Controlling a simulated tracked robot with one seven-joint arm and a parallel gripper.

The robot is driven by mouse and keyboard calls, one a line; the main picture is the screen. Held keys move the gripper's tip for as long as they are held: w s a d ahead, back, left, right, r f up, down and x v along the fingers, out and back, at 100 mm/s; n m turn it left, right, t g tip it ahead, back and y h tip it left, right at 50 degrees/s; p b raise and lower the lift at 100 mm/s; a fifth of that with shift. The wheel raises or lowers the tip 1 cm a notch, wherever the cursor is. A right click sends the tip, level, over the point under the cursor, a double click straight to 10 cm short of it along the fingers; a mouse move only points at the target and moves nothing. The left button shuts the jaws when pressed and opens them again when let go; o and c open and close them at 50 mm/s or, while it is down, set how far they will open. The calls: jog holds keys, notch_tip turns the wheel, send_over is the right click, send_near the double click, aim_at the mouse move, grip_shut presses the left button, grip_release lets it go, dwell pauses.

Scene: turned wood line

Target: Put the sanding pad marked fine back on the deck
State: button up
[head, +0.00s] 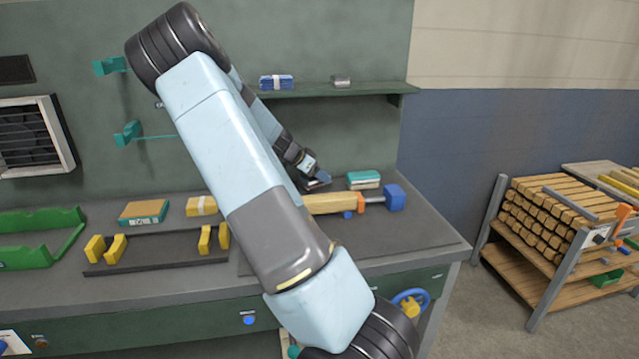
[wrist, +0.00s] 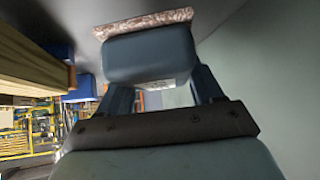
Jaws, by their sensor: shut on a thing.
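My gripper (wrist: 162,92) is shut on a blue-grey block with a mottled pinkish strip along its far edge, which looks like a sanding pad (wrist: 150,60). No marking on it is readable. In the head view my gripper (head: 318,182) is low over the back of the bench, left of a teal-and-white block (head: 363,181). My arm crosses the middle of the view and hides part of the bench. A dark flat panel (head: 425,238) lies on the bench's right part; I cannot tell whether it is the deck.
A wooden piece with a blue end (head: 394,197) lies close in front of my gripper. A shelf (head: 330,91) hangs above, bearing a blue bundle (head: 276,82). An orange-and-teal block (head: 144,212), a yellow block (head: 201,206) and a black cradle (head: 150,256) are at left.

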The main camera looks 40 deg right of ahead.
aim_at(318, 182)
jog(key=shift+w+d+f, duration=0.1)
jog(key=shift+d+f, duration=0.1)
notch_tip(318, 182, down, 3)
jog(key=shift+f, duration=0.15)
jog(key=o, duration=1.2)
